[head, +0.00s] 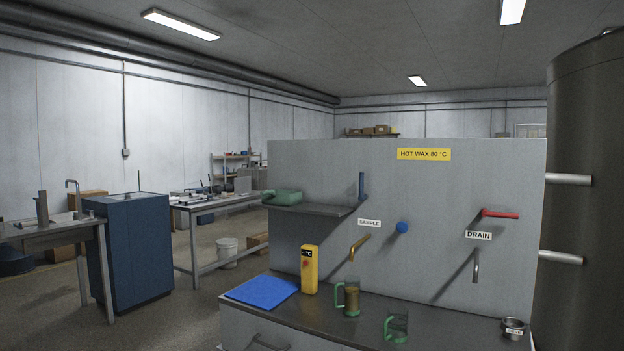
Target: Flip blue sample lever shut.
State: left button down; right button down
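The blue lever (361,186) stands upright on the grey panel (330,160), above the SAMPLE label (369,223). A brass spout (358,247) sticks out below that label. A glass mug with a green handle (351,297) stands on the counter below the spout and holds brownish contents. No gripper of mine shows in the head view.
A round blue knob (402,228) and a red lever (500,214) by the DRAIN label (478,235) are on the same panel. A shelf (318,209) juts out left of the blue lever. A second green-handled mug (396,327) and a yellow meter (309,270) stand on the counter.

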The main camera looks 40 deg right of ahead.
aim_at(361, 196)
jog(key=z, duration=0.45)
jog(key=i, duration=1.55)
jog(key=z, duration=1.7)
jog(key=i, duration=0.65)
jog(key=z, duration=0.6)
